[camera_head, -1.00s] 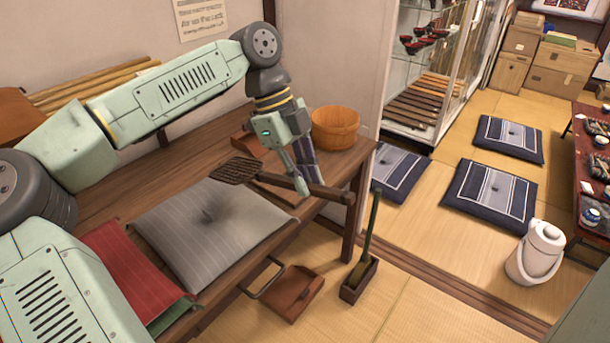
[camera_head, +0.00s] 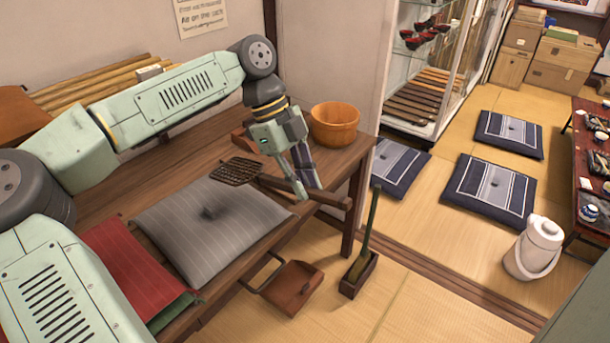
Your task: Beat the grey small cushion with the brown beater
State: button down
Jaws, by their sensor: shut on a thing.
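The grey small cushion (camera_head: 225,230) lies on the wooden bench, with fine pale stripes and a dark dimple or shadow near its middle. The brown beater (camera_head: 237,171) has a flat lattice head and a handle (camera_head: 330,199) that reaches to the right. My gripper (camera_head: 299,187) is shut on the beater's handle. The beater's head hangs in the air above the cushion's far edge, apart from the cushion's middle. The fingers partly hide the handle.
A red cushion (camera_head: 125,268) lies left of the grey one. A wooden tub (camera_head: 334,125) stands on the wooden bench (camera_head: 185,142) at the back right. On the floor are a dustpan (camera_head: 293,288) and a green-handled brush in a box (camera_head: 360,273).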

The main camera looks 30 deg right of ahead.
notch_tip(320, 180, down, 6)
jog(key=w+g, duration=0.1)
jog(key=shift+t, duration=0.9)
jog(key=r+p, duration=0.1)
jog(key=r, duration=0.2)
jog(key=s+r+p, duration=0.1)
jog(key=r+p, duration=0.1)
jog(key=r, duration=0.1)
jog(key=r+p, duration=0.1)
jog(key=r, duration=0.2)
jog(key=shift+s+d+r, duration=0.1)
jog(key=shift+s, duration=0.15)
notch_tip(320, 180, down, 9)
jog(key=w+g+b, duration=0.2)
jog(key=b, duration=0.3)
jog(key=shift+t, duration=0.8)
jog(key=r+p, duration=0.1)
jog(key=r, duration=0.1)
jog(key=s+r+p, duration=0.1)
jog(key=r, duration=0.2)
jog(key=r+p, duration=0.1)
jog(key=r, duration=0.1)
jog(key=shift+s+r, duration=0.3)
jog(key=shift+r, duration=0.1)
jog(key=shift+w+a+f+g+b, duration=0.15)
jog(key=shift+f+g+b, duration=0.1)
jog(key=shift+f+b, duration=0.65)
jog(key=shift+w+a+f+g+b, duration=0.2)
jog(key=shift+f+b, duration=0.35)
jog(key=shift+f, duration=0.5)
